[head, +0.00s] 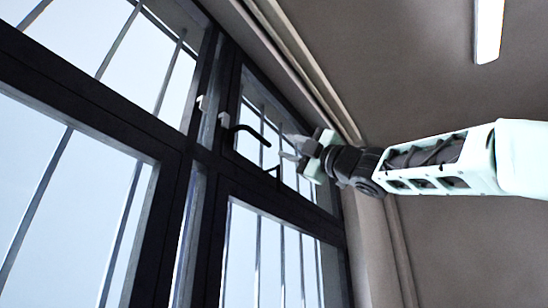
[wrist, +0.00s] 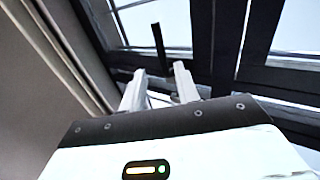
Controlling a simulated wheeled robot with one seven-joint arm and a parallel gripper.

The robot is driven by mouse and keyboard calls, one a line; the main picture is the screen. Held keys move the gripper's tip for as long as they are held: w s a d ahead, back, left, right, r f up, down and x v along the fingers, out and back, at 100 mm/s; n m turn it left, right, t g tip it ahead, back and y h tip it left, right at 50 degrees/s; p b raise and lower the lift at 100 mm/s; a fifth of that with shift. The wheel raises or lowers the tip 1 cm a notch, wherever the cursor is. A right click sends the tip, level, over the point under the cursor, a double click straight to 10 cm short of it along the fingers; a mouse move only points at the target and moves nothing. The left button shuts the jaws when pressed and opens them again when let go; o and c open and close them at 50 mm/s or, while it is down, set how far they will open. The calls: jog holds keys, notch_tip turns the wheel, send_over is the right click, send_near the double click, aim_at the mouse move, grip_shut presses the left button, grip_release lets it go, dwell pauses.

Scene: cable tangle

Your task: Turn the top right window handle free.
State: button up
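The top right window handle (head: 247,130) is a black bent lever on the dark frame of the upper right window (head: 240,88) in the head view. In the wrist view a dark bar that looks like the handle (wrist: 159,45) stands out just beyond the fingertips, in line with the gap between them. My gripper (head: 288,148) is to the right of the handle in the head view, near the upper right pane. Its two pale fingers (wrist: 159,70) are spread apart with nothing between them. No contact with the handle shows.
Several metal bars (head: 301,178) cross the panes. A dark stay-like piece (head: 275,170) is below the gripper. The wall (head: 372,245) and ceiling (head: 425,75) lie to the right.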

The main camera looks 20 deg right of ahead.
jog(key=b+v, duration=0.2)
jog(key=v, duration=0.4)
jog(key=shift+w, duration=0.1)
dwell(0.4)
